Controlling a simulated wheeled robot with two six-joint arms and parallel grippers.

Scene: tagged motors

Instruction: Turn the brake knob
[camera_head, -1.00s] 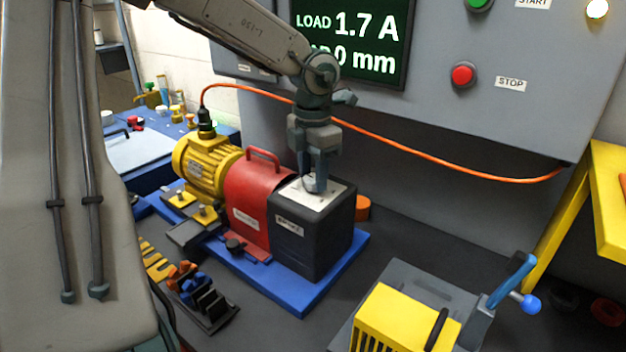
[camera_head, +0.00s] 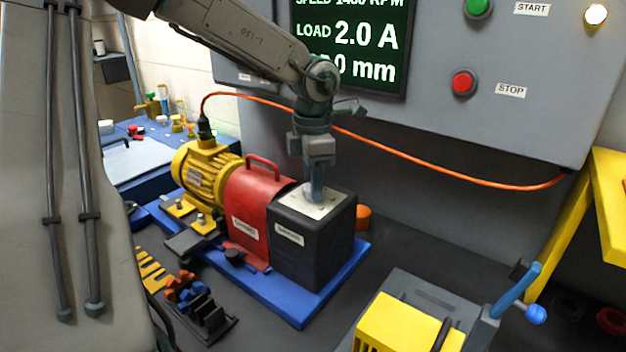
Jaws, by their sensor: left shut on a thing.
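The brake is a dark grey box (camera_head: 312,248) with a pale top plate (camera_head: 338,202), at the right end of a blue base. My left gripper (camera_head: 316,197) points down onto the plate and is shut on the brake knob, which its fingers mostly hide. The gripper has turned about its vertical axis, so its fingers show nearly edge-on. The display (camera_head: 350,42) on the grey panel reads LOAD 2.0 A, with a speed line cut off above. My right gripper is not in view.
A red guard (camera_head: 258,205) and yellow motor (camera_head: 203,170) stand left of the brake on the blue base (camera_head: 300,312). An orange cable (camera_head: 440,156) runs behind the arm. A yellow block (camera_head: 405,325) and blue-handled clamp (camera_head: 515,290) stand front right.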

